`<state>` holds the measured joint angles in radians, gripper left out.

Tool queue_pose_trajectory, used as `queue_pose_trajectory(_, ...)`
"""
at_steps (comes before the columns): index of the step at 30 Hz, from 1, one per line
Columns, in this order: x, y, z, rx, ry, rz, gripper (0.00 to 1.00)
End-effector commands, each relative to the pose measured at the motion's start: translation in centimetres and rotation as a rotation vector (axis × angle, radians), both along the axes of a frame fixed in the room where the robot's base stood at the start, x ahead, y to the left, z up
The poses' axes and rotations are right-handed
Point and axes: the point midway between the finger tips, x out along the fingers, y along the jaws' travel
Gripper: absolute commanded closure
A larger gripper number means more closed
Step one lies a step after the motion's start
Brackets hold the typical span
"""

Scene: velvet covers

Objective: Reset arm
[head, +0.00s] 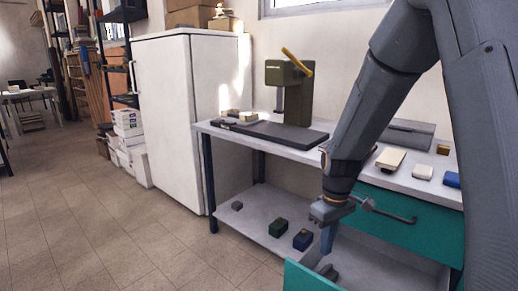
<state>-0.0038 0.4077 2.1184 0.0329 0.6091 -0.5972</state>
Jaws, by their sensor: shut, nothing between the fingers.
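My arm comes down from the upper right. My gripper (326,243) points down in front of the workbench, above an open teal drawer (312,280) at the bottom edge. Its fingers look shut with nothing held. It is to the left of a closed upper teal drawer (418,220), whose dark bar handle (390,212) is close to it in the picture. I cannot tell whether they touch. A small grey object (328,272) shows in the open drawer, below the fingers.
The workbench (222,129) carries a dark green press (289,92) and small blocks. A white cabinet (170,115) stands at left. The tiled floor at left is clear.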

Motion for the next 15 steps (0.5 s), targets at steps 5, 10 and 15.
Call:
queue_pose_trajectory(5,-5.4,3.6,5.2,0.012,-0.004,-0.094,1.0)
queue_pose_trajectory(10,-11.1,5.9,8.5,0.022,0.001,-0.186,1.0)
queue_pose_trajectory(15,-15.1,7.0,10.1,0.028,0.008,-0.252,1.0)
